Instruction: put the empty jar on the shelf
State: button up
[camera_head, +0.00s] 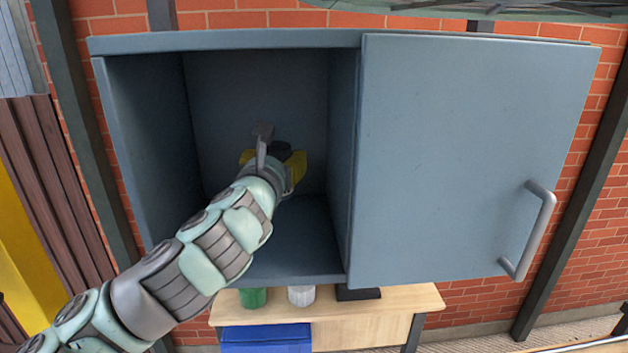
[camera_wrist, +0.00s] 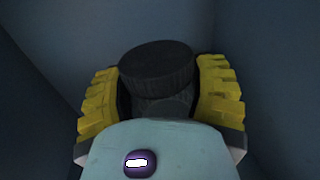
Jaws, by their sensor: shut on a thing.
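The jar has a round dark lid, seen in the wrist view (camera_wrist: 157,65) between the yellow finger pads. My gripper (camera_wrist: 160,95) is shut on the jar, with one pad on each side. In the head view my gripper (camera_head: 273,160) is inside the open left compartment of a blue-grey wall cabinet (camera_head: 225,40), and the jar's dark lid (camera_head: 280,150) shows between the pads. The jar's lower body is hidden by my gripper. I cannot tell whether it touches the cabinet floor (camera_head: 305,240).
A sliding-type door panel (camera_head: 460,150) with a grey handle (camera_head: 540,230) covers the cabinet's right side. Below stands a wooden table (camera_head: 390,310) with a green container (camera_head: 252,297), a whitish cup (camera_head: 301,295) and a blue box (camera_head: 265,338). The compartment's side walls are close around my gripper.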

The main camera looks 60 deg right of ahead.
jog(key=shift+s+d+f, duration=0.1)
jog(key=shift+f, duration=2.5)
jog(key=shift+f, duration=0.1)
jog(key=o, duration=1.2)
